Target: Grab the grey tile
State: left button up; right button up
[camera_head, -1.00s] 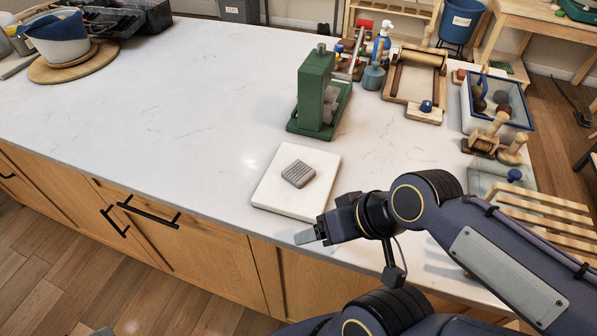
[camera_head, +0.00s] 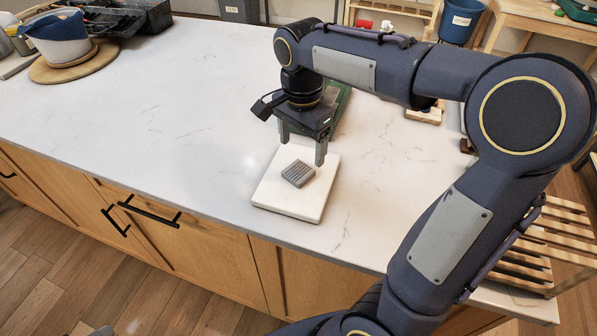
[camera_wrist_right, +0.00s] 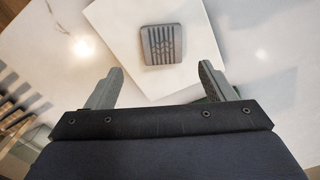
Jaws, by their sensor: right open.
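The grey tile (camera_head: 298,173) is a small square with grooves, lying flat on a white square slab (camera_head: 287,207) on the counter. My right gripper (camera_head: 302,150) is open and points down, above the far part of the slab and just behind the tile in the head view. In the right wrist view the tile (camera_wrist_right: 161,44) lies ahead of the open fingers (camera_wrist_right: 166,85), roughly centred between them and not touching them. Its ridged top is in plain view. My left gripper is not in view.
The white counter (camera_head: 150,130) is clear to the left of the slab. A green press (camera_head: 341,103) stands behind my right gripper, mostly hidden by my arm. Wooden slats (camera_head: 540,235) lie at the right. A blue-and-white pot (camera_head: 60,40) sits at the far left.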

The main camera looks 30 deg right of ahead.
aim_at(299, 169)
notch_tip(299, 169, down, 6)
jog(key=shift+w+a+f, duration=0.1)
jog(key=shift+f, duration=0.15)
jog(key=shift+c, duration=0.2)
jog(key=c, duration=1.1)
jog(key=shift+c, duration=0.3)
jog(key=shift+r, duration=0.15)
